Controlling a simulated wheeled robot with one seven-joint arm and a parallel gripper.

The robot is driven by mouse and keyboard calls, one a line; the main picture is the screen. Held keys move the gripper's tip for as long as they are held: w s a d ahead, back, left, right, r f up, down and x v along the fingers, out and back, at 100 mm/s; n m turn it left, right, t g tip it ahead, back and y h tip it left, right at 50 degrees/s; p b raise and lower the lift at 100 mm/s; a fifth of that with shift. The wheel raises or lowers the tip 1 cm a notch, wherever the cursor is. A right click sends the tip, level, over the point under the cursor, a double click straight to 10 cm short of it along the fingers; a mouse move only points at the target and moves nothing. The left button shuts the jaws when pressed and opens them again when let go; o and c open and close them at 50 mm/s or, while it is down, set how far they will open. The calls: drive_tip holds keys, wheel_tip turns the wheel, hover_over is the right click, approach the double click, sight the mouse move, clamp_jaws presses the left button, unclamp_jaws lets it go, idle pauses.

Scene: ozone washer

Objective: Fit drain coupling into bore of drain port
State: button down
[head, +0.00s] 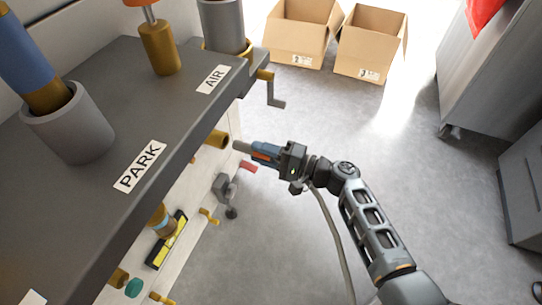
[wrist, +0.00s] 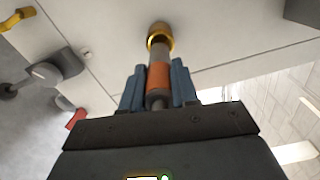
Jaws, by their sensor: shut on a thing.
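My gripper (head: 262,152) is shut on the drain coupling, a grey cylinder with an orange band. The coupling's grey tip (head: 241,146) points left at the brass drain port (head: 217,139) on the machine's front. In the head view the tip is very close to the port's mouth; I cannot tell whether they touch. In the wrist view the blue fingers flank the coupling (wrist: 159,76), and its far end overlaps the brass ring of the port (wrist: 160,40). The bore's inside is hidden.
A dark worktop (head: 95,115) with PARK and AIR labels overhangs the port.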

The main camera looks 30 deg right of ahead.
sight(234, 144)
drive_tip(key=shift+w+a, duration=0.4)
drive_tip(key=shift+w, duration=0.15)
drive_tip(key=shift+b+x, duration=1.55)
drive_tip(key=shift+x, duration=1.3)
idle(1.8)
drive_tip(key=c, duration=0.8)
unclamp_jaws()
drive_tip(key=shift+s, duration=0.1)
drive_tip(key=shift+p+v, duration=0.95)
drive_tip(key=shift+v, duration=2.9)
